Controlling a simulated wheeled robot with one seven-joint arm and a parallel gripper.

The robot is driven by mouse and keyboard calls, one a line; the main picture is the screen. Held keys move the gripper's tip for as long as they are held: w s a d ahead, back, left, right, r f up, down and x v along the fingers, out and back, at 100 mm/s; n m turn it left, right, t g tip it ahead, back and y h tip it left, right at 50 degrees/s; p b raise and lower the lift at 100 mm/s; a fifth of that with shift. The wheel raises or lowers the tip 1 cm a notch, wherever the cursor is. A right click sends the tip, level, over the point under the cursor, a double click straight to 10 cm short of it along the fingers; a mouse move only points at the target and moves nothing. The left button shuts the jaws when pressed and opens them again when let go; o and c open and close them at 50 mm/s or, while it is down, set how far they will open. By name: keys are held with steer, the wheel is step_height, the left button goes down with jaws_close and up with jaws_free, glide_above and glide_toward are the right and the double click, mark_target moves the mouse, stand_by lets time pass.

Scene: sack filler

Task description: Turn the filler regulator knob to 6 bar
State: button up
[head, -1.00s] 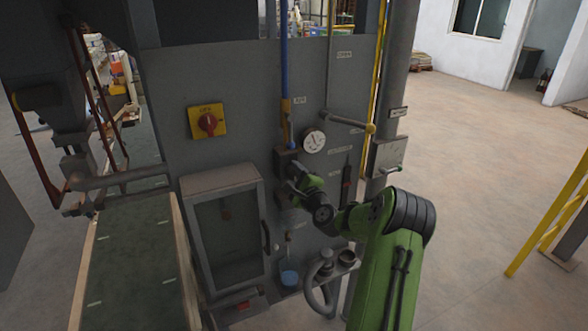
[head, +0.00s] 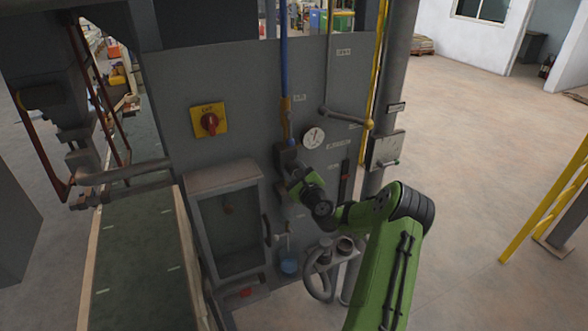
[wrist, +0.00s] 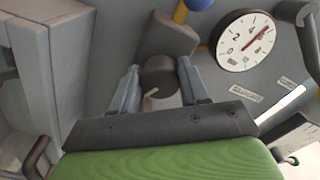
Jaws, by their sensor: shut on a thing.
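The regulator knob (wrist: 158,76) is a dark round cylinder below a brown-grey block (wrist: 160,38) in the wrist view. My gripper (wrist: 160,88) is shut on it, with one grey finger on each side. In the head view my gripper (head: 291,168) reaches the regulator under the blue pipe, and my wrist hides most of the knob. The round white pressure gauge (wrist: 245,40) is just right of the knob in the wrist view. Its red needle points to the upper right, past the 4 and close to the 6; the exact value is hard to read. The gauge also shows in the head view (head: 314,137).
A yellow panel with a red switch (head: 209,121) is at the upper left of the machine. A grey framed box (head: 225,220) stands out left of my gripper. Open floor lies to the right.

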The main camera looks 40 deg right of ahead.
steer(key=shift+f, duration=0.2)
steer(key=o, duration=1.1)
steer(key=shift+r, duration=0.1)
steer(key=shift+c, duration=0.2)
steer(key=shift+s, duration=0.1)
steer(key=b+v, duration=0.6)
steer(key=v, duration=0.9)
steer(key=shift+s, duration=0.3)
steer(key=shift+a, duration=0.1)
